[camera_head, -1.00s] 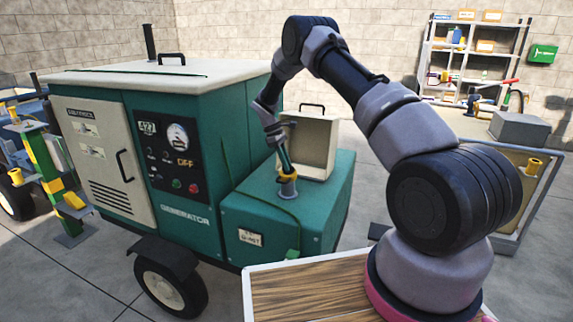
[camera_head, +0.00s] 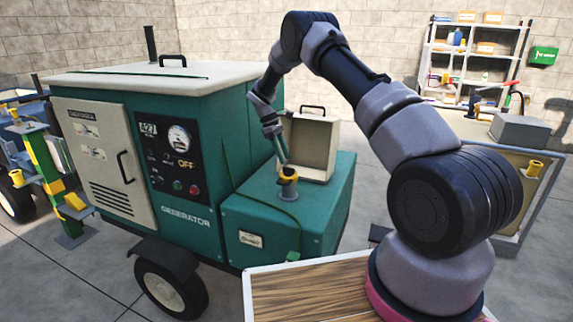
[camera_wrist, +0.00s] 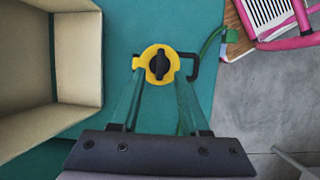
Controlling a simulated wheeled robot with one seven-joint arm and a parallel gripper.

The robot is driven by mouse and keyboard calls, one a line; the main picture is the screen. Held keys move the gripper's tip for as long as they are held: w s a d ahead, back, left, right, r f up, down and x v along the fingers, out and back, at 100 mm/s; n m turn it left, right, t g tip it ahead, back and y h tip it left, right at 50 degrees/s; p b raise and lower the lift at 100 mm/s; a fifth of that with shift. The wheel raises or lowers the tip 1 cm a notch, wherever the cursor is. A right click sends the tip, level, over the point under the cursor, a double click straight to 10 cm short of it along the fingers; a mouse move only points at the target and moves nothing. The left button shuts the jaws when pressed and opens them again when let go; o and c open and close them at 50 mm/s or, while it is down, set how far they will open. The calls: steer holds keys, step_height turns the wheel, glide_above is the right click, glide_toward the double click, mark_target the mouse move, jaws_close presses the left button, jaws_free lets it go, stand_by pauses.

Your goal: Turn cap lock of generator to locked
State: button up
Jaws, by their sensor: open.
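The green generator (camera_head: 168,160) stands left of centre in the head view. Its yellow cap (camera_head: 288,172) sits on a short grey filler neck (camera_head: 288,191) on the lower tank deck. In the wrist view the yellow cap (camera_wrist: 147,62) carries a black knob (camera_wrist: 159,64), which lies roughly up and down in the picture. A black hook (camera_wrist: 194,68) is at the cap's right. My gripper (camera_head: 281,157) is open just above the cap. In the wrist view my gripper (camera_wrist: 159,80) has its fingers spread on either side of the cap's near edge, holding nothing.
An open beige box (camera_head: 310,148) with a black handle stands directly behind the cap, and at left in the wrist view (camera_wrist: 78,60). A green strap (camera_wrist: 211,42) is at the deck's right edge. A bench (camera_head: 520,160) and shelves (camera_head: 470,60) stand farther right.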

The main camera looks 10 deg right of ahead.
steer(key=v, duration=0.6)
steer(key=shift+r, duration=0.15)
steer(key=shift+a, duration=0.1)
